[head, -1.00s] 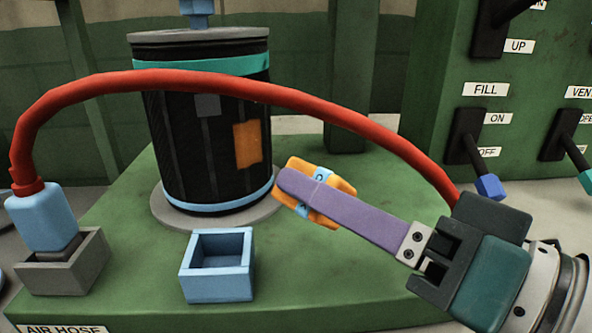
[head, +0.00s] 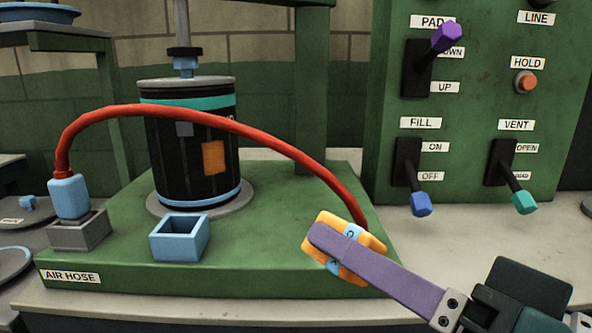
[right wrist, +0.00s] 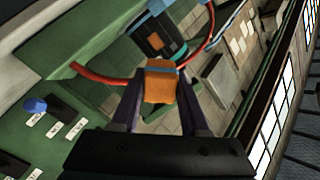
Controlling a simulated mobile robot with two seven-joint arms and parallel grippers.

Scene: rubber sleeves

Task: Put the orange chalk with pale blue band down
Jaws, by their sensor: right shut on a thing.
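The orange chalk with the pale blue band (head: 369,243) is a small orange block with a light blue stripe around its middle. My right gripper (head: 345,247) is shut on it, with one purple finger across its near face. The chalk is held in front of the right part of the green base and hides a bit of it. In the right wrist view the chalk (right wrist: 160,85) sits between the two dark purple fingers. I cannot see anything under it touching it. My left gripper is not in view.
A black drum (head: 191,166) stands on the green base (head: 270,255), with a red hose (head: 262,132) arching in front. A light blue open box (head: 181,238) and a grey socket (head: 80,232) stand on the base. A lever panel (head: 470,70) stands at right.

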